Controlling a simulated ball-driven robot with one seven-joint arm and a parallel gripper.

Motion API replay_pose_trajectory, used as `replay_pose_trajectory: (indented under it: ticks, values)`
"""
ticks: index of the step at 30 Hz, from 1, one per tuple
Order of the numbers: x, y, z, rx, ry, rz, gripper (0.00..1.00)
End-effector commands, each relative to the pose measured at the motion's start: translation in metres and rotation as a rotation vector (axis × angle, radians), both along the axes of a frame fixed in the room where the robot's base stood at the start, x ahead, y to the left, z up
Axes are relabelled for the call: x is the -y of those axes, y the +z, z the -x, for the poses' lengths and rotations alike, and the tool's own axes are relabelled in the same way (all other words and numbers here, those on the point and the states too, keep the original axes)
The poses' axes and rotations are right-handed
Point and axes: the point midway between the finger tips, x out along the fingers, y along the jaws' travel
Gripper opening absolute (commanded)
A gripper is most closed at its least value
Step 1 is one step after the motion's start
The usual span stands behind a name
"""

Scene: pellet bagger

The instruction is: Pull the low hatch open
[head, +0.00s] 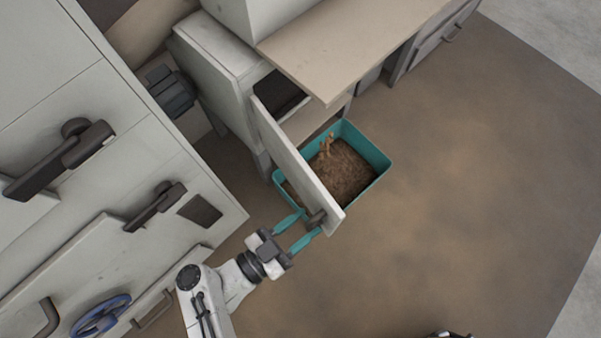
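The low hatch (293,150) is a pale panel on the grey cabinet at top centre. It stands swung well out from the cabinet, and a dark opening (277,96) shows behind it. A small dark handle (316,217) is near its free lower end. My gripper (310,222) reaches up from the lower left with two teal fingers. The fingers are spread apart, with their tips close around the handle. I see nothing clamped between them; whether a finger touches the handle is unclear.
A teal bin (375,152) of brown pellets sits on the floor right behind the hatch, partly hidden by it. A large grey machine (90,160) with dark handles fills the left. The brown floor at right is clear.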

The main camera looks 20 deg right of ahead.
Motion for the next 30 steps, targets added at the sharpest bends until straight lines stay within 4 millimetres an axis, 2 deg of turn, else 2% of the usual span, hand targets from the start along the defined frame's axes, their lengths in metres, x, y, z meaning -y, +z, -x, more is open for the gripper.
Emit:
replay_pose_trajectory:
  ticks: [4,7,15,21,30]
  values:
    - [-0.004,-0.001,0.002,-0.002,-0.001,-0.001,0.40]
    - [-0.014,-0.001,0.006,-0.003,0.000,-0.003,0.40]
    - [-0.061,-0.002,0.026,-0.003,0.001,-0.003,0.40]
    - [-0.088,-0.002,0.037,-0.003,0.000,-0.002,0.40]
    - [-0.100,0.000,0.042,0.001,0.000,0.001,0.40]
